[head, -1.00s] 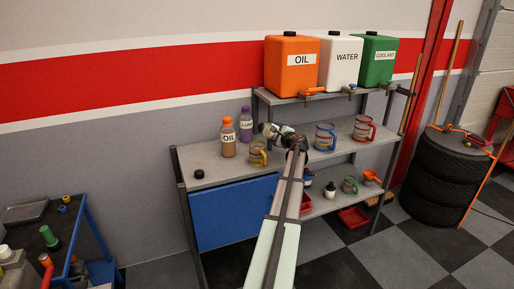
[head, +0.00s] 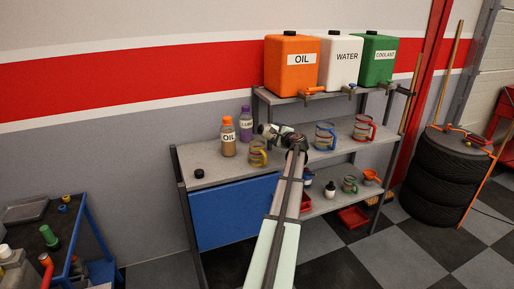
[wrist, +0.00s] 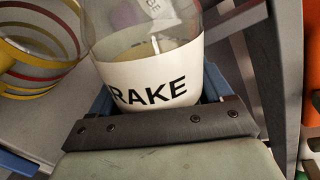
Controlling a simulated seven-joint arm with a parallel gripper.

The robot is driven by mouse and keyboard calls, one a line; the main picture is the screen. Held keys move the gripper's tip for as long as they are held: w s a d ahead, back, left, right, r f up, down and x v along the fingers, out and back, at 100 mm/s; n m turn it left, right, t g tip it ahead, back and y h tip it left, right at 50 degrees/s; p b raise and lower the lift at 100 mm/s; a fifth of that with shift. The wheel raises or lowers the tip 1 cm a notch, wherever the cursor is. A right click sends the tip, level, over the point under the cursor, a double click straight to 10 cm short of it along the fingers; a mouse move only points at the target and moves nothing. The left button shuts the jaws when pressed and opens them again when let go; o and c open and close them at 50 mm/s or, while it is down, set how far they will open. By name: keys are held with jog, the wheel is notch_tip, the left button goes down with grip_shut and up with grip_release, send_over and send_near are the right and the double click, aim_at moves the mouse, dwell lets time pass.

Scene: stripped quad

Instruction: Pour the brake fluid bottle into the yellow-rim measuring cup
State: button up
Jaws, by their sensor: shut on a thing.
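My gripper (wrist: 158,115) is shut on the brake fluid bottle (wrist: 150,80), a clear bottle with a white label reading "RAKE" and pale yellow fluid inside. Its upper end runs out of the wrist view, so its mouth is hidden. The yellow-rim measuring cup (head: 258,153) stands on the bench top, left of my gripper (head: 268,131) in the head view. In the wrist view the cup (wrist: 35,50) shows at the upper left, beside the bottle, with red and yellow bands. In the head view my arm mostly hides the bottle, and its tilt is hard to tell.
An oil bottle (head: 228,137) and a purple-capped bottle (head: 246,124) stand left of the cup. A black cap (head: 199,174) lies at the bench's left. A blue-rim cup (head: 325,136) and a red-rim cup (head: 364,129) stand to the right. Large canisters stand on the shelf above.

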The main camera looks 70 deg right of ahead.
jog(key=shift+s+d+n, duration=0.1)
jog(key=shift+s+n, duration=0.05)
jog(key=shift+n, duration=0.35)
dwell(0.7)
jog(key=shift+r+n+g+p, duration=0.4)
jog(key=shift+r+n+p, duration=0.3)
jog(key=shift+r+p, duration=0.1)
dwell(4.3)
